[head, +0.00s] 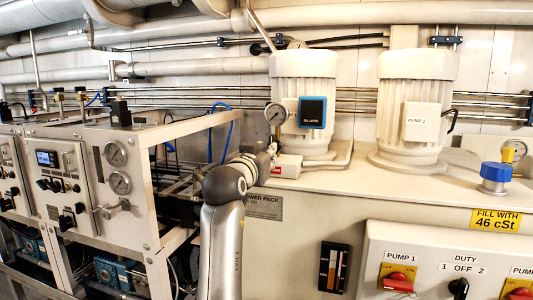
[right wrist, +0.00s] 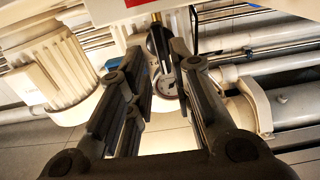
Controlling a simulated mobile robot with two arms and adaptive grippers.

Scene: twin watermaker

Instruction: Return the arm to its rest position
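My right arm (head: 222,245) rises from the bottom middle of the head view and reaches toward the valve block (head: 287,166) beside the left pump motor. My right gripper (right wrist: 161,62) shows in the right wrist view with its two dark fingers apart. A black handle-like part (right wrist: 158,45) and a round gauge (right wrist: 168,85) appear in the gap between the fingers. I cannot tell whether a finger touches the handle. In the head view this gripper is mostly hidden behind my wrist. My left arm and gripper are not in view.
The pump 1 motor (head: 304,95) with its gauge (head: 275,113) stands close to my wrist, and the pump 2 motor (head: 414,105) is further right. A metal-framed instrument rack (head: 140,150) stands at left. The switch panel (head: 430,242) fills the lower right.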

